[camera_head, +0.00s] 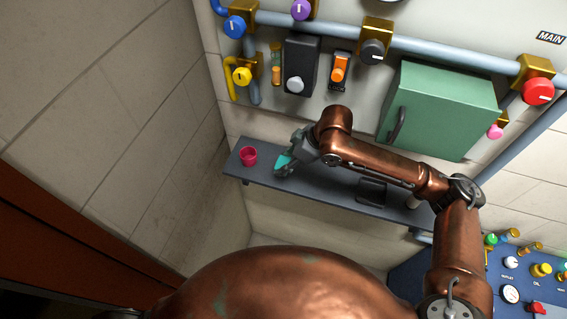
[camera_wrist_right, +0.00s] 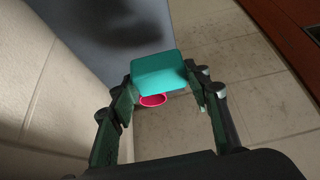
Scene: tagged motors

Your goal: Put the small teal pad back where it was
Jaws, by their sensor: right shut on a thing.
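The small teal pad (camera_wrist_right: 160,73) is between the two fingers of my right gripper (camera_wrist_right: 165,95) in the right wrist view. In the head view the teal pad (camera_head: 284,160) shows at the tip of my right gripper (camera_head: 287,161), over the left part of the dark shelf (camera_head: 325,187). My right gripper is shut on the pad. Whether the pad touches the shelf I cannot tell. My left gripper is in neither view.
A pink cup (camera_head: 249,157) stands on the shelf's left end, just left of my right gripper. A dark object (camera_head: 372,190) lies further right on the shelf. Above hang a green cabinet (camera_head: 437,110) and pipes with coloured knobs. A blue panel (camera_head: 520,275) stands lower right.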

